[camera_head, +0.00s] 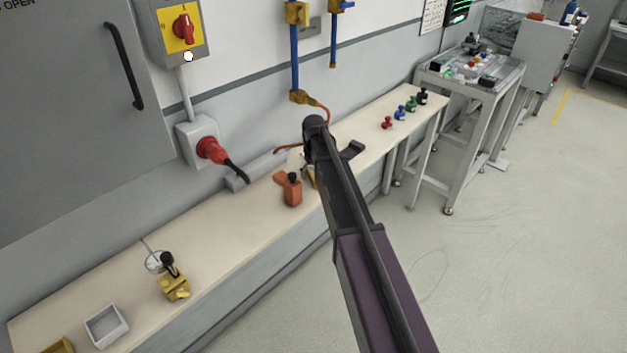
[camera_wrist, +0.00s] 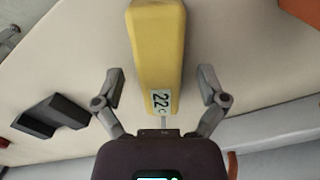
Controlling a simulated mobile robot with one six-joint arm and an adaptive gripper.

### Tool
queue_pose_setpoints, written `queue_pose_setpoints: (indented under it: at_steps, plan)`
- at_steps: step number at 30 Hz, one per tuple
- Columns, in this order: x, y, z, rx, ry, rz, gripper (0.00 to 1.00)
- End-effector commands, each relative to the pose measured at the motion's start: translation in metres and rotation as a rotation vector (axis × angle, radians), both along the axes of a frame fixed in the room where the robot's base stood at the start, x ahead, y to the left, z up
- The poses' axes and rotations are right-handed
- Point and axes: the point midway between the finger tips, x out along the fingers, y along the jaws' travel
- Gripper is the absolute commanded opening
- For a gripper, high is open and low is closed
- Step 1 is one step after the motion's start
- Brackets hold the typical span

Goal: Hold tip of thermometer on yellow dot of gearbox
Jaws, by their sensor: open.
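A yellow block-shaped body with a "22 C" display, which looks like the thermometer (camera_wrist: 157,45), lies on the pale bench in the wrist view. A short grey metal piece shows at its lower end. In the head view only a small yellow sliver (camera_head: 311,178) shows beside my arm. My gripper (camera_wrist: 160,76) is open, with one finger on each side of the yellow body and visible gaps between. My arm hides most of this spot in the head view. I cannot make out a gearbox with a yellow dot.
On the bench (camera_head: 235,240) stand an orange tool (camera_head: 290,188), a yellow fixture with a black knob (camera_head: 173,286) and a grey open box (camera_head: 107,325). A dark block (camera_wrist: 52,116) lies left of my gripper. Colored pieces (camera_head: 400,113) stand farther back. The floor at right is clear.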

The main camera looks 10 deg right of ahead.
Motion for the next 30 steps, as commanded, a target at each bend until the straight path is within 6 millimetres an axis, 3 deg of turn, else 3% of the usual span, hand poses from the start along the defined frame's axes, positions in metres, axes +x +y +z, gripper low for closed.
queue_pose_setpoints:
  at_steps: [17, 26, 30]
  plan:
    - [0.0, 0.0001, 0.0, 0.0, 0.0, 0.0, 0.91]
    - [0.0, 0.0002, -0.0001, 0.0, 0.0, 0.0, 0.02]
    - [-0.0001, 0.0003, -0.0001, 0.0, 0.0, 0.0, 0.0]
